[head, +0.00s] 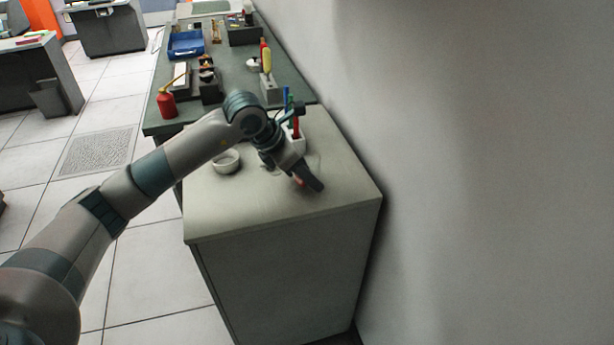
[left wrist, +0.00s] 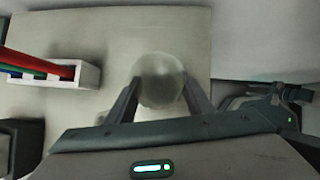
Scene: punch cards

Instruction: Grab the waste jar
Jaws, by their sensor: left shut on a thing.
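The waste jar (left wrist: 160,78) is a clear, round, translucent vessel, seen from above in the left wrist view on or just over the pale cabinet top. My left gripper (left wrist: 162,92) has one finger on each side of it and is shut on it. In the head view my left gripper (head: 297,178) is over the cabinet top (head: 240,213), near the wall. There the jar is hard to make out against the pale surface. Whether it touches the top or is lifted, I cannot tell. My right gripper is not in view.
A white holder with red, green and blue sticks (left wrist: 85,75) stands close to the jar. A small white bowl (head: 226,161) sits left of my gripper. A green bench (head: 225,80) beyond holds a red can (head: 167,104) and blue tray (head: 186,44). The wall (head: 480,170) bounds the right.

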